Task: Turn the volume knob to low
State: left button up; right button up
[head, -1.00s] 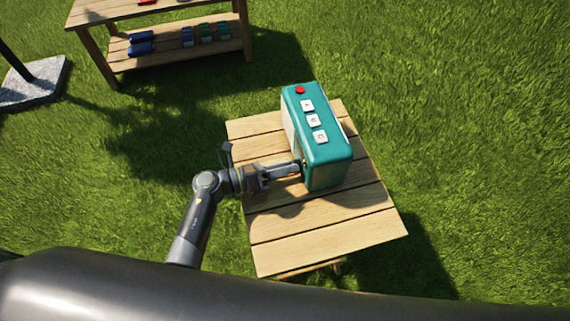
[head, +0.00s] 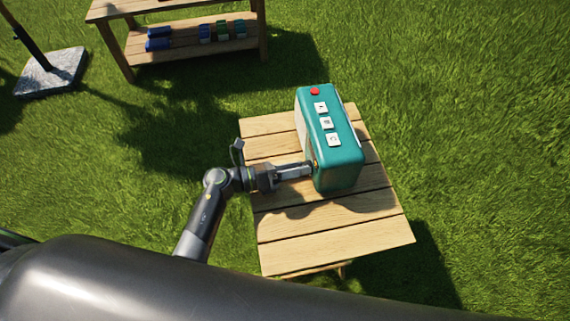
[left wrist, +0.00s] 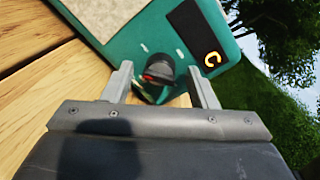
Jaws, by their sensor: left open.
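A teal radio (head: 340,165) stands on the small wooden table (head: 330,225). Its top has a red button and several white buttons. My left gripper (head: 312,168) is at the radio's left-facing side, which the head view shows only edge-on. In the left wrist view the black volume knob (left wrist: 158,68), with a red mark, sits on the teal face near two small white ticks. The open fingers of my left gripper (left wrist: 159,71) stand on either side of the knob, with a gap on each side. My right gripper is not in view.
The face also carries a pale speaker panel (left wrist: 100,14) and a dark display (left wrist: 199,32) with an orange symbol. A wooden shelf table (head: 190,45) with blue and green items stands at the back left, near a stone base (head: 50,73). The table's front planks are clear.

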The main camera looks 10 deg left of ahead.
pick_arm(q)
jog(key=shift+a, duration=0.1)
jog(key=v, duration=1.7)
jog(key=shift+b, duration=0.45)
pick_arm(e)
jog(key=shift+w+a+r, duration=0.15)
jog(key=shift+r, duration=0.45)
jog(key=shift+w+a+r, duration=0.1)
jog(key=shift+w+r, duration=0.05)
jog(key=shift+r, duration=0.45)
pick_arm(q)
jog(key=shift+a, duration=0.15)
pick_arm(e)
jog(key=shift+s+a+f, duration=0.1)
